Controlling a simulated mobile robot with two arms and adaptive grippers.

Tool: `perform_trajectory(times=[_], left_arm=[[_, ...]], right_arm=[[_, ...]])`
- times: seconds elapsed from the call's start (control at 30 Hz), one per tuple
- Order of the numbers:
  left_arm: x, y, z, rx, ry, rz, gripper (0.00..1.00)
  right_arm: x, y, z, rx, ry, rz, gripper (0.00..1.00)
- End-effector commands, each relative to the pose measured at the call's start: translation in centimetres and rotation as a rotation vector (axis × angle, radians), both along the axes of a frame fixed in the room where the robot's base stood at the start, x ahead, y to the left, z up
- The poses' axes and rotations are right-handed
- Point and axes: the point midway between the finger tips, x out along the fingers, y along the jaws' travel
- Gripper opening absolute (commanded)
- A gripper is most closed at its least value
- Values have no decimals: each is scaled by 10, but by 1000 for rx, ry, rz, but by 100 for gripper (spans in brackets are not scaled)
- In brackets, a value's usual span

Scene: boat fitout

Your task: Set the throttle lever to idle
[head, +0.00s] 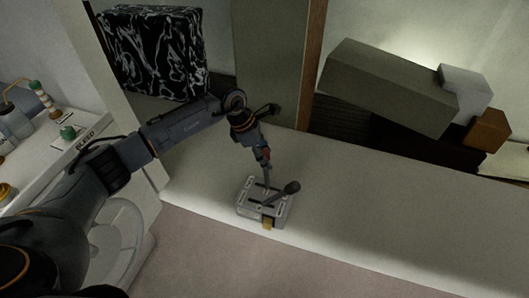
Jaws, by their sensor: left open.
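The throttle lever (290,188) has a dark round knob and leans to the right out of a small grey control box (244,208). The box sits near the front edge of a long pale counter (390,210). A second thin upright part with a red piece rises behind it, close to my gripper. My left gripper (266,158) is above the back of the box, pointing down, open, and holding nothing that I can see. Whether it touches the upright part I cannot tell. My right gripper is out of view.
A black-and-white marbled block (155,52) stands behind my left arm. A large grey box (390,85), a white box (466,78) and an orange-brown box (488,128) are at the back right. A white side counter (60,150) with small items is at left. The counter's right side is clear.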

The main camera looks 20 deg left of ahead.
Motion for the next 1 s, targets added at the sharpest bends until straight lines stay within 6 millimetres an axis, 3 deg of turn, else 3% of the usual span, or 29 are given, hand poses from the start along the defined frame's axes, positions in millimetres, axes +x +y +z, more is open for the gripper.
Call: perform_trajectory(times=[0.17, 0.4, 0.77, 1.0], left_arm=[[0, 0, 0, 0, 0, 0, 48], [0, 0, 0, 0, 0, 0, 0], [0, -4, 1, 19, -2, -2, 0], [0, -25, 0, 131, -9, -7, 0]], right_arm=[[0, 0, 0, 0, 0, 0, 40], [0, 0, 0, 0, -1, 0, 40], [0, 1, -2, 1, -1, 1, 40], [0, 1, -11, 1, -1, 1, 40]])
